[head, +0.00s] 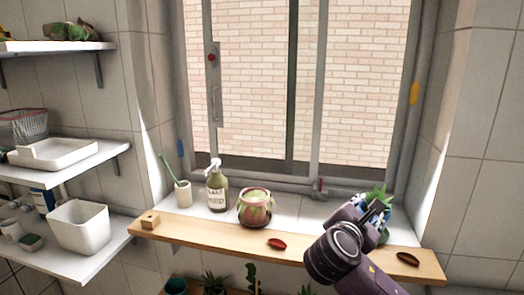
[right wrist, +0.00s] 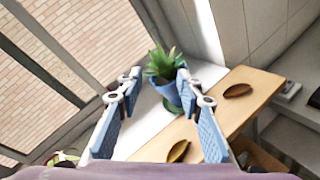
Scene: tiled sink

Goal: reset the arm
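My right arm comes in from the lower right in the head view, with its gripper (head: 376,212) above the right part of the wooden shelf. In the right wrist view the gripper (right wrist: 159,78) has its two blue-padded fingers spread wide with nothing held. A spiky green plant in a blue pot (right wrist: 167,92) stands beyond and between the fingertips, apart from them as far as I can tell. In the head view the plant's leaves (head: 378,192) show behind the gripper, and most of the pot is hidden. My left gripper is not in view.
The wooden shelf (head: 215,232) holds a red dish (head: 277,244), a brown dish (head: 408,258) and a wooden block (head: 150,219). A cup (head: 184,194), soap bottle (head: 217,190) and round pot (head: 256,208) stand before the window. White shelves with containers are at left.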

